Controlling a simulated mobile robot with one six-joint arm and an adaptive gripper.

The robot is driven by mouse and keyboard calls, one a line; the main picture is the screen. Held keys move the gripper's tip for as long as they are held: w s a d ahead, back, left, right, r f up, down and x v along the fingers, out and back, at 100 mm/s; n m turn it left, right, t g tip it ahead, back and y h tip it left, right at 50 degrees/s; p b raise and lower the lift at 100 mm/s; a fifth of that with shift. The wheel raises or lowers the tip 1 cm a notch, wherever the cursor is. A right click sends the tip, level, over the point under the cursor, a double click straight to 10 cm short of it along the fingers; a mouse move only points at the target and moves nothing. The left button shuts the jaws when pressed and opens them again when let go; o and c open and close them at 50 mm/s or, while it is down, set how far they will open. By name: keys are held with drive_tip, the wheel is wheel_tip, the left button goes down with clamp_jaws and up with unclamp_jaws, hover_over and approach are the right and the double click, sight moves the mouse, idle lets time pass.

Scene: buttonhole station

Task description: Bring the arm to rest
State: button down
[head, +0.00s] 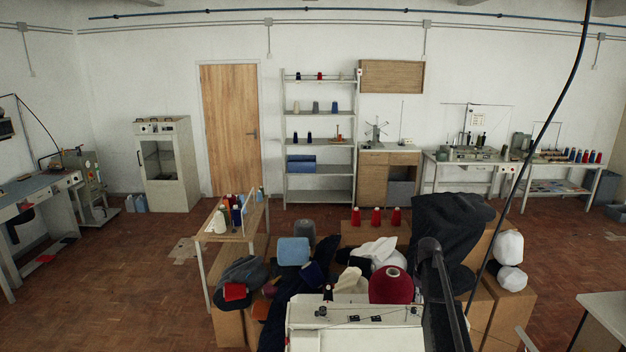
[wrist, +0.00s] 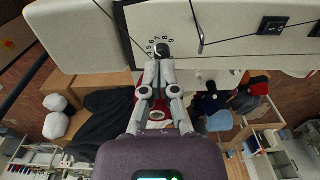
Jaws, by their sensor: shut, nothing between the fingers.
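My gripper (wrist: 158,66) shows in the wrist view with its two grey and white fingers together and nothing between them. Its fingertips are right at a dark round knob (wrist: 162,49) with printed numbers around it on a pale sewing machine (wrist: 210,25); I cannot tell whether they touch it. In the head view the white top of a machine (head: 355,325) stands at the bottom centre. My gripper cannot be made out in the head view.
Behind the machine are a dark red yarn cone (head: 390,286), heaped dark cloth (head: 450,232) and cardboard boxes (head: 510,310). A wooden-topped rack (head: 232,230) with cones stands left. A black cable (head: 545,130) hangs at right. Brown floor (head: 110,260) is open at left.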

drive_tip(key=s+a+f+b, duration=0.6)
drive_tip(key=s+f+b, duration=0.1)
drive_tip(key=s, duration=0.2)
drive_tip(key=s+a+f+b, duration=0.6)
drive_tip(key=s+f+b, duration=0.2)
drive_tip(key=s, duration=0.2)
drive_tip(key=s+a+f+b, duration=0.6)
drive_tip(key=s+f+b, duration=0.1)
drive_tip(key=s, duration=0.3)
drive_tip(key=shift+f+b, duration=0.4)
drive_tip(key=shift+s, duration=0.15)
